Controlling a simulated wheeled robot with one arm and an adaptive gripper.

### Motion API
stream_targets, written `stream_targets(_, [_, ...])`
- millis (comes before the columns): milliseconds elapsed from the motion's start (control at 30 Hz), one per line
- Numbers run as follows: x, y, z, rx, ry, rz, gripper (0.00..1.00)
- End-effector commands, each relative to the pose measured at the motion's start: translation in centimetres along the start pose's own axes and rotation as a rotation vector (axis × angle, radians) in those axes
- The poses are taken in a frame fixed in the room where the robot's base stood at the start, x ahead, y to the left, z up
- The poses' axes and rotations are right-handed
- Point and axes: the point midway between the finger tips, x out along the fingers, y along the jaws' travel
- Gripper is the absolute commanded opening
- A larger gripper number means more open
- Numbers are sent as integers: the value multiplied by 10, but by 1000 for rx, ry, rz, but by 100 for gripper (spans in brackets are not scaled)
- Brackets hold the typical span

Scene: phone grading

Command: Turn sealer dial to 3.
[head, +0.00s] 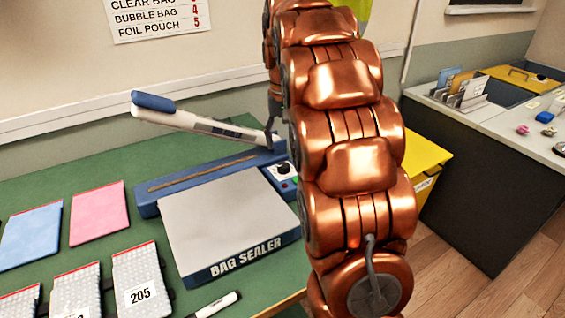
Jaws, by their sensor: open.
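The bag sealer (225,215) stands on the green table, with a grey platform, a blue base and its white, blue-tipped sealing arm (200,124) raised. Its small dark dial (284,169) sits on the blue panel at the right end, beside my copper arm. The dial's setting is too small to read. A small red spot shows just below the dial. Part of my gripper (273,118) shows as a dark grey finger above and slightly behind the dial, apart from it. The rest of the gripper is hidden behind my arm. It is open, with nothing seen in it.
A blue pouch (31,236), a pink pouch (99,213) and several bubble bags (140,282) lie left of the sealer. A marker (213,304) lies in front. A wall chart (158,17) is partly cut off. A yellow bin (425,165) stands to the right, partly behind my arm.

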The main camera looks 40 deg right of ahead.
Motion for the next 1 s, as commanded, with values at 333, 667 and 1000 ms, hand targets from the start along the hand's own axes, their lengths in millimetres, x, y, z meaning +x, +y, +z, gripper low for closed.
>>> stream_targets(333, [40,0,2,0,-5,1,60])
stream_targets(667, [69,1,1,2,-2,0,60])
stream_targets(1000, [71,1,1,2,1,0,60])
